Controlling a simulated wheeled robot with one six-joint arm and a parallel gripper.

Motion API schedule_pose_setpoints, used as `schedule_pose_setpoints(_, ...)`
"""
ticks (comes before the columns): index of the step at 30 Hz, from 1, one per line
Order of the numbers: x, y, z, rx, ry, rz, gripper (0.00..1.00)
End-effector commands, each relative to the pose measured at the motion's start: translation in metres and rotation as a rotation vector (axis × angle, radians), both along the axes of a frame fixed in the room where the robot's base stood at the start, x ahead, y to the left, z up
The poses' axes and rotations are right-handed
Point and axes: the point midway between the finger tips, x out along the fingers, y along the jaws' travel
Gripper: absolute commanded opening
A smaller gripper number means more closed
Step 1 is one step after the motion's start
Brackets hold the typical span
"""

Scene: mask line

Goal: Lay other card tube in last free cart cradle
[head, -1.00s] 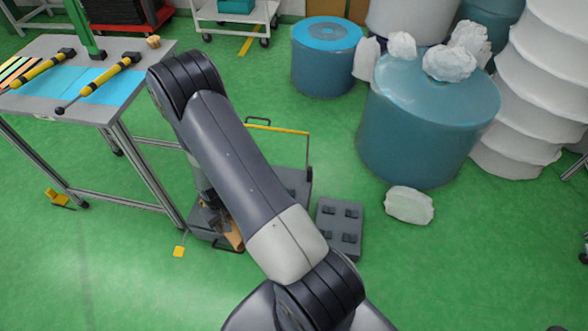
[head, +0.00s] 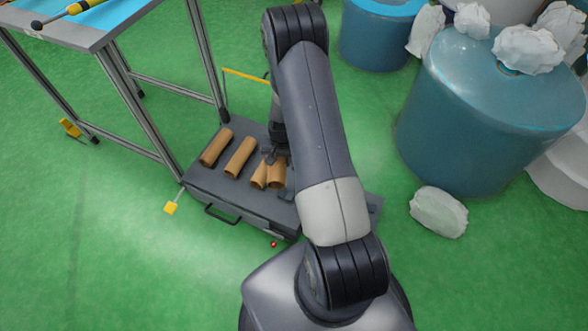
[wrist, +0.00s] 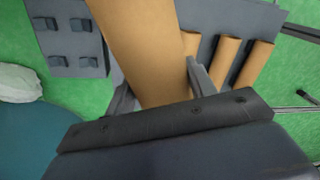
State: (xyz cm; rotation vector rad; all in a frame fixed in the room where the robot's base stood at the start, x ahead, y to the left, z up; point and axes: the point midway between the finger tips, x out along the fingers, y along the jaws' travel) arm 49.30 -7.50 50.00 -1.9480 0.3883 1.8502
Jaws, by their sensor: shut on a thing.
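My gripper (head: 271,156) is shut on a brown card tube (wrist: 140,45), large in the wrist view; it also shows in the head view (head: 278,173), beside my arm. The held tube is over the right part of the grey cart (head: 203,183); I cannot tell whether it touches the cart. Three other card tubes lie side by side on the cart: one at the left (head: 216,147), one in the middle (head: 239,157), and one partly hidden close beside the held tube (head: 259,176). The cradle under the held tube is hidden.
A metal-legged table (head: 120,25) stands at the left. Large blue rolls (head: 480,120) and a white crumpled bundle (head: 438,212) are at the right.

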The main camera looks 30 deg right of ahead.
Motion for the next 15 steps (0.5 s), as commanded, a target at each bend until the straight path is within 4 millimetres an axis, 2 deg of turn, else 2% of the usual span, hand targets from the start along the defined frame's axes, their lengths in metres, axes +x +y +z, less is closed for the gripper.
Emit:
schedule_pose_setpoints(1,0.003,-0.007,-0.021,0.008,-0.006,-0.034,0.29)
schedule_pose_setpoints(15,0.031,-0.06,-0.101,0.089,-0.054,-0.311,0.29)
